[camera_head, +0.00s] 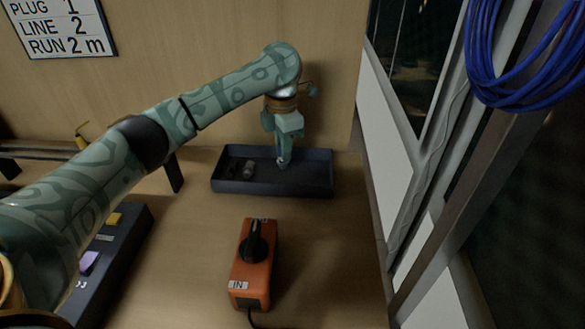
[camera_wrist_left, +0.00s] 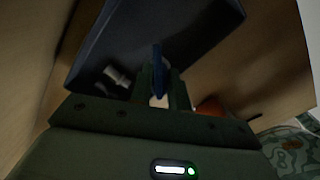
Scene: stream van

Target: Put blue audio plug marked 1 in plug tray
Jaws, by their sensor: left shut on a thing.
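The plug tray (camera_head: 312,187) is a dark, shallow box at the back of the desk; it also shows in the left wrist view (camera_wrist_left: 205,28). My left gripper (camera_head: 284,163) points down over the right part of the tray, with its fingertips at about the tray's rim. In the left wrist view the fingers are shut on a blue plug (camera_wrist_left: 157,58), seen edge-on between them. No mark on the plug can be read. In the head view the plug is hidden by the gripper. My right gripper is in neither view.
Small grey and dark pieces (camera_head: 248,169) lie in the tray's left part. An orange box with a black knob (camera_head: 252,265) stands in front of the tray. A black panel with coloured keys (camera_head: 112,238) is at left. Blue cable coils (camera_head: 500,60) hang at upper right.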

